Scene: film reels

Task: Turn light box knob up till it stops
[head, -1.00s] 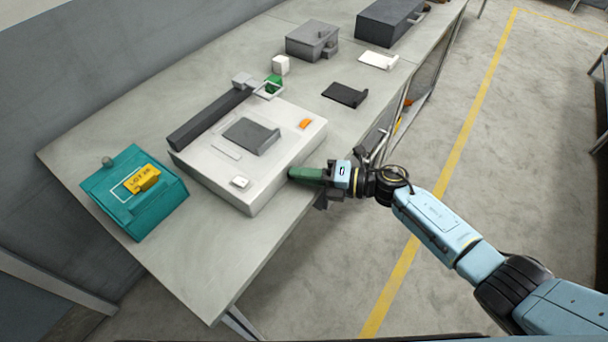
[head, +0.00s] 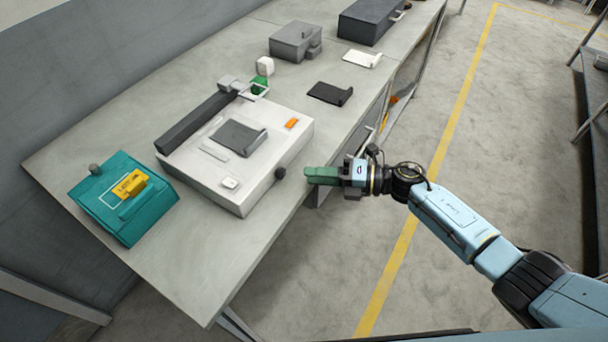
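The white light box (head: 258,188) sits on the grey table. Its dark round knob (head: 280,173) is on the side facing my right arm. My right gripper (head: 307,176), with green fingers, is just right of the knob, pointing at it, with a small gap between them. The fingers overlap from this angle, so I cannot tell whether they are apart. No object shows in them. My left gripper is not in view.
A teal box (head: 150,218) with a yellow block (head: 130,184) stands left of the light box. A dark bar (head: 200,122) lies along the light box's back edge. A black tray (head: 329,93) and grey boxes (head: 295,41) stand farther along. The floor aisle is clear.

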